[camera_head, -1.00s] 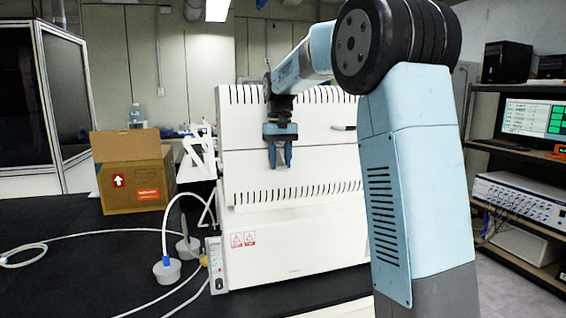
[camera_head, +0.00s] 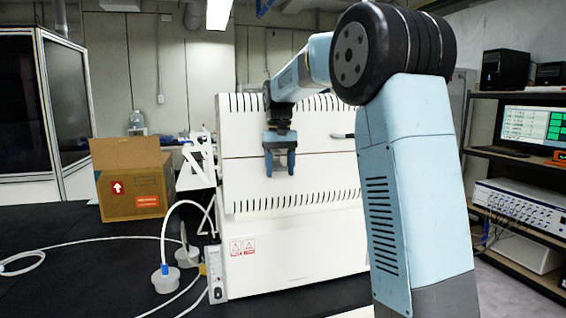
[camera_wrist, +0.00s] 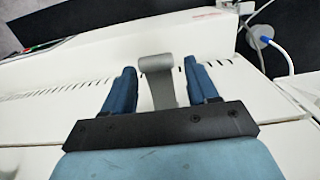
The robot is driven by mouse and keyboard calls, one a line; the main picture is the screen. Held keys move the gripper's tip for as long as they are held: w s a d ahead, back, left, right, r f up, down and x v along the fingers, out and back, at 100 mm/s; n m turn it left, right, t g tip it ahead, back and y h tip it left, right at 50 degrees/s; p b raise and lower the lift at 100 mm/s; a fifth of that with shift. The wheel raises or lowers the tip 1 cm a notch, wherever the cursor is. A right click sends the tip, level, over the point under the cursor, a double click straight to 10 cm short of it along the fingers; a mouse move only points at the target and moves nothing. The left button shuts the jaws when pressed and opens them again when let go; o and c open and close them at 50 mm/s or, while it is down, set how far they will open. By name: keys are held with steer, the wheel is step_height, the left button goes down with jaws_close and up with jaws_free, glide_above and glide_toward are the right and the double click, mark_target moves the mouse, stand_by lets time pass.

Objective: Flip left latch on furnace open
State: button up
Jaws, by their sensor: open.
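The white furnace (camera_head: 300,250) stands on the dark bench, with slotted vents along its front and top. My gripper (camera_head: 280,172) is in front of its upper front, left of the middle, fingers pointing down. In the wrist view my gripper (camera_wrist: 160,82) is open, with one blue finger on each side of a grey latch (camera_wrist: 158,75). The latch has a rounded end and stands between the fingers, with visible gaps on both sides. A dark handle-like part (camera_head: 342,135) shows farther right on the furnace.
A cardboard box (camera_head: 135,185) stands left of the furnace. White tubing and a grey-white stopper-like piece (camera_head: 165,278) lie at its lower left. A shelf with a monitor (camera_head: 532,128) stands at the right. The bench's left front is mostly clear.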

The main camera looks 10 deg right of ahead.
step_height(320, 180, up, 14)
steer(key=shift+w+f, duration=0.2)
steer(key=shift+w, duration=0.1)
steer(key=shift+s, duration=0.1)
stand_by(0.4)
